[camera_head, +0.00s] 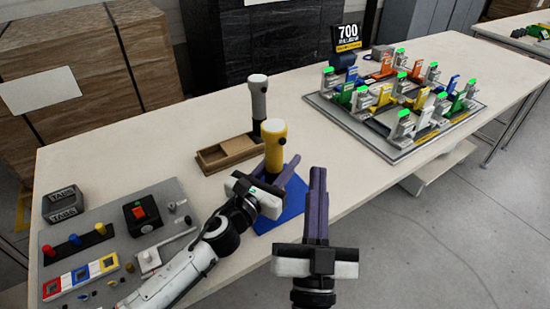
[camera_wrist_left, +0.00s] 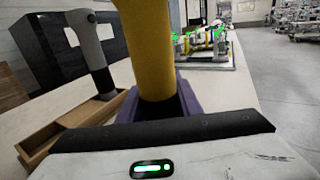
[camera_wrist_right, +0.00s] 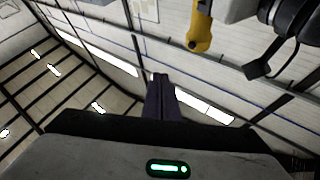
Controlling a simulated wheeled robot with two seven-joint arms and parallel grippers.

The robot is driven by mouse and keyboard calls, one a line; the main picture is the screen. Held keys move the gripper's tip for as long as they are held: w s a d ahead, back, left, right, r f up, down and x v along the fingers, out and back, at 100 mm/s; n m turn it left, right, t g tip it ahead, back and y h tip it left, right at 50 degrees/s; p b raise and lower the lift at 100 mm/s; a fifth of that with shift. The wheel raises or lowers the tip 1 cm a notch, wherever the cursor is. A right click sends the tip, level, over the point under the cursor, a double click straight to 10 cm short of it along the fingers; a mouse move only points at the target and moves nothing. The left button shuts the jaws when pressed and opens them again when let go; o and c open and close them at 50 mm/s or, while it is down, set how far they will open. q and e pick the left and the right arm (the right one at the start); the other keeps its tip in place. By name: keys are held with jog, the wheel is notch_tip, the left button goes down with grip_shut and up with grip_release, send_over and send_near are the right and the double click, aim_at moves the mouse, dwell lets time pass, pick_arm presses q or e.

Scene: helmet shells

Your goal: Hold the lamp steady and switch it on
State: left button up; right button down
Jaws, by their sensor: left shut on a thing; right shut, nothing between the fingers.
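The yellow lamp (camera_head: 274,146) stands upright over the blue mat (camera_head: 291,204) near the table's front edge. My left gripper (camera_head: 275,174) is shut around its lower body, as the left wrist view also shows on the yellow shaft (camera_wrist_left: 150,50). The lamp's base is hidden behind the gripper. My right gripper (camera_head: 318,173) is shut and empty, its purple fingers pointing up, to the right of the lamp and apart from it. In the right wrist view a yellow body, apparently the lamp (camera_wrist_right: 199,35), shows at the top. I cannot make out its switch clearly.
A grey lamp (camera_head: 258,102) stands behind the yellow one, at a wooden tray (camera_head: 213,162). A grey panel (camera_head: 95,200) with a red button and coloured parts lies left. A rack (camera_head: 345,118) of colourful fixtures stands at the right back. Bare table lies between.

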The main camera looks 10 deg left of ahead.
aim_at(283, 142)
jog(key=w+a, duration=0.5)
jog(key=shift+w, duration=0.3)
jog(key=shift+a+r, duration=0.1)
jog(key=shift+a, duration=0.1)
dwell(1.8)
